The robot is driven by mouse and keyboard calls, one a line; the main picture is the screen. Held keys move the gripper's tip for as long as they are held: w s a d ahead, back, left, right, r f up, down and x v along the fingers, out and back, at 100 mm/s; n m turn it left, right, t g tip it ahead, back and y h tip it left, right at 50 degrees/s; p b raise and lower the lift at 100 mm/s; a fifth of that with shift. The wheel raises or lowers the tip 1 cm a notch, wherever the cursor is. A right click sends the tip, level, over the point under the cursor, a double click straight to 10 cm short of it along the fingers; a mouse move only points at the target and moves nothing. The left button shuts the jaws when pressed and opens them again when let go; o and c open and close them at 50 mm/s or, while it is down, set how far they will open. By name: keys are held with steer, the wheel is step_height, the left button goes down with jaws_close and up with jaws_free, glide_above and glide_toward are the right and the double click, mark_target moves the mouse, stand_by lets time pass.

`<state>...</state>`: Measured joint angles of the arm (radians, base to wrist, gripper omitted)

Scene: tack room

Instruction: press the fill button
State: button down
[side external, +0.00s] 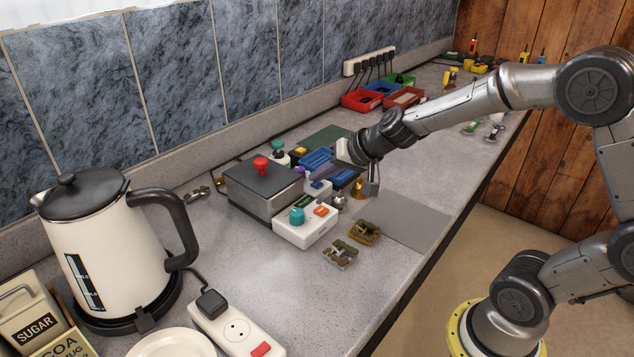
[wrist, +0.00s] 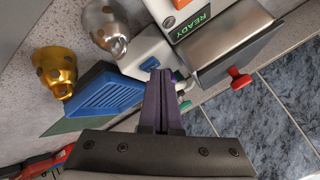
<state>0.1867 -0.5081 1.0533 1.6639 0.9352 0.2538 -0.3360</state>
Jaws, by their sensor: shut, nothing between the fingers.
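No label reading "fill" is legible, so I cannot tell which button is the fill button. A white control box (side external: 296,236) at the front of the metal box carries a teal round knob (side external: 296,215) and an orange button (side external: 321,210). In the wrist view its orange button (wrist: 181,4) sits beside a READY display (wrist: 194,24). A smaller white box (side external: 318,190) with a blue top part stands just behind it. My gripper (wrist: 161,72) is shut and empty, its dark purple fingers pointing at the smaller white box (wrist: 147,52). Whether the tips touch it cannot be told.
The metal box (side external: 262,188) has a red knob (side external: 261,165). A blue slotted box (wrist: 104,97), a gold pepper-shaker-like piece (wrist: 55,75) and a silver one (wrist: 105,27) crowd my fingers. A kettle (side external: 105,245) stands left. The grey mat (side external: 405,220) is mostly clear.

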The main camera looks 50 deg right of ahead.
stand_by(0.3)
steer(key=shift+r, duration=0.55)
step_height(320, 180, up, 6)
stand_by(0.7)
stand_by(0.3)
